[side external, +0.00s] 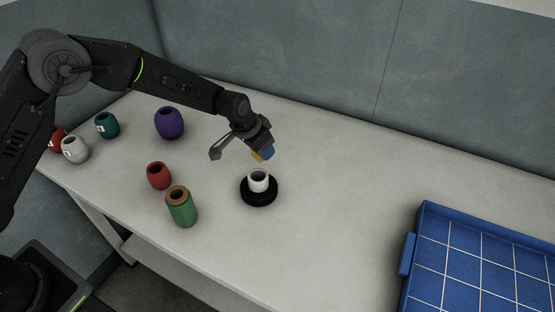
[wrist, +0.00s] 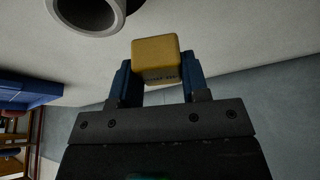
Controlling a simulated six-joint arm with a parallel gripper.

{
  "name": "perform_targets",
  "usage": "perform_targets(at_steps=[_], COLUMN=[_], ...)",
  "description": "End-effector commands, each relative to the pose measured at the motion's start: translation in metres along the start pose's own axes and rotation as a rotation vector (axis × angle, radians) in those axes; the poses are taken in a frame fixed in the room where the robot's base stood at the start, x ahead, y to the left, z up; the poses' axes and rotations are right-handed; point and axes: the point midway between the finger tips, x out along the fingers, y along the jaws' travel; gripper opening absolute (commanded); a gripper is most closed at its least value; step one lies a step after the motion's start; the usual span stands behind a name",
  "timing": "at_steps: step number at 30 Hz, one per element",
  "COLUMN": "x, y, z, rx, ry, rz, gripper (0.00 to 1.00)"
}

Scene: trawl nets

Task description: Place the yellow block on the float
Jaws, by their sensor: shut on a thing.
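The yellow block (wrist: 157,58) is held between the blue fingertips of my gripper (wrist: 158,80) in the wrist view, with small dark lettering on one face. In the side external view, my gripper (side external: 263,153) is above the table, and a bit of the yellow block (side external: 256,156) shows beside the blue fingertip.
On the table (side external: 320,220) stand a green cylinder with a brown top (side external: 182,210), a red float (side external: 158,177) and a purple float (side external: 169,124). Teal (side external: 107,125), white (side external: 75,150) and red floats are farther left. A blue gridded tray (side external: 470,265) is at right. The table's middle right is clear.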

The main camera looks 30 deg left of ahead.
Motion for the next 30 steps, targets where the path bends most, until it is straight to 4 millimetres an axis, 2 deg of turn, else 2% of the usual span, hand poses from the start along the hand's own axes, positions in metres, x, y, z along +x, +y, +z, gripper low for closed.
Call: perform_targets(at_steps=[3,7,16,19,23,30], x=[-0.016,-0.029,-0.043,-0.048,-0.064,-0.110], y=[-0.019,-0.033,-0.052,-0.069,-0.114,-0.224], z=[0.004,0.009,0.014,0.015,0.021,0.055], rx=[-0.004,-0.003,-0.004,-0.020,-0.065,-0.180], ry=[0.002,0.001,0.000,0.000,-0.001,-0.004], rz=[-0.001,-0.001,-0.002,-0.010,-0.030,-0.077], gripper=[0.14,0.14,0.14,0.14,0.14,0.14])
